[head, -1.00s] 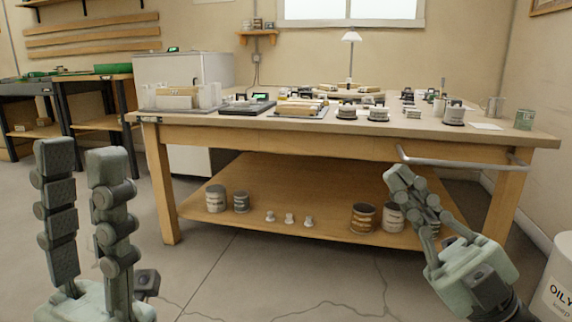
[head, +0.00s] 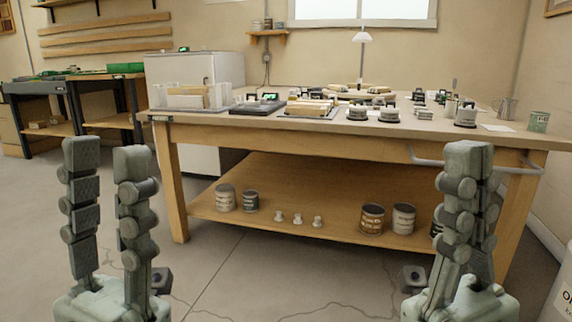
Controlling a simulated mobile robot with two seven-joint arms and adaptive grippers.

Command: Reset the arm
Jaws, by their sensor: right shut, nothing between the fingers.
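My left gripper (head: 108,160) stands upright at the lower left of the head view, its two fingers apart with nothing between them. My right gripper (head: 467,160) stands upright at the lower right, its fingers together and empty. It is in front of the bench's right part and hides part of the rail and lower shelf. Both grippers point up and look clear of the bench.
A wooden bench (head: 320,128) carries many small items on its top. Its lower shelf (head: 290,175) holds several cans and three small white pieces. A metal rail (head: 427,162) runs along its front right. A white bin (head: 560,285) stands at the right edge. Open floor lies in front.

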